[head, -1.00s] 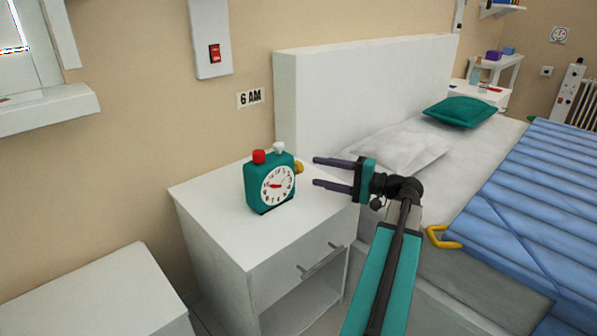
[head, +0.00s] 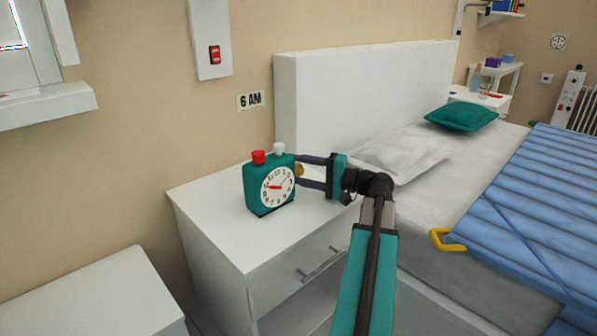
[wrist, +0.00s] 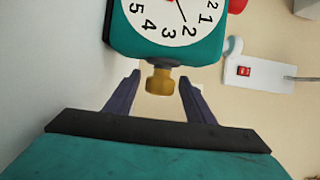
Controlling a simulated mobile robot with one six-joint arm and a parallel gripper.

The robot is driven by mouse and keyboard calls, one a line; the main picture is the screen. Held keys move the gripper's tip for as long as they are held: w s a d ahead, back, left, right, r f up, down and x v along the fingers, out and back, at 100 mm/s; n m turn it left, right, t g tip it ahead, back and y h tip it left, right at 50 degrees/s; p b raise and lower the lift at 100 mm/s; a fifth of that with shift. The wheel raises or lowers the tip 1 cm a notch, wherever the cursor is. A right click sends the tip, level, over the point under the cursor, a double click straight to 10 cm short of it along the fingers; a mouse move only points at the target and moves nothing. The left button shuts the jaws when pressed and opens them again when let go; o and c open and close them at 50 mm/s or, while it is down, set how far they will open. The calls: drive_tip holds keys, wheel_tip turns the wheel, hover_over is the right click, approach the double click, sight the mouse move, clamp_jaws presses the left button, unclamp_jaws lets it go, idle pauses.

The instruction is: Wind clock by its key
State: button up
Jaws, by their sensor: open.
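The teal clock (head: 255,195) stands upright on the white nightstand, its white dial facing front, with a red and a white button on top. Its brass key (head: 299,170) sticks out of the clock's right side. My gripper (head: 297,170) is open at that side, its two dark fingers reaching toward the clock. In the wrist view the key (wrist: 159,80) sits between the open fingertips of my gripper (wrist: 159,82), with a gap on both sides. The clock body (wrist: 200,48) is just beyond the fingertips.
The nightstand (head: 215,205) has free top around the clock. The bed's white headboard (head: 365,90) rises behind my gripper. A "6 AM" sign (head: 250,100) and a red switch (head: 214,55) are on the wall. A yellow handle (head: 446,240) is at the bed's side.

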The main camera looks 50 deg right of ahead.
drive_tip(key=c, duration=1.1)
drive_tip(key=shift+o, duration=0.2)
drive_tip(key=g+p, duration=0.1)
drive_tip(key=p, duration=0.2)
drive_tip(key=shift+r+p, duration=0.3)
drive_tip(key=shift+p, duration=0.05)
drive_tip(key=m+g+p, duration=0.1)
drive_tip(key=g+p, duration=0.1)
drive_tip(key=p, duration=0.4)
drive_tip(key=shift+h, duration=0.4)
drive_tip(key=m+g+p, duration=0.1)
drive_tip(key=g+p, duration=0.2)
drive_tip(key=p, duration=0.7)
drive_tip(key=shift+g+h, duration=0.3)
drive_tip(key=shift+g, duration=0.1)
drive_tip(key=g+p, duration=0.1)
drive_tip(key=p, duration=0.3)
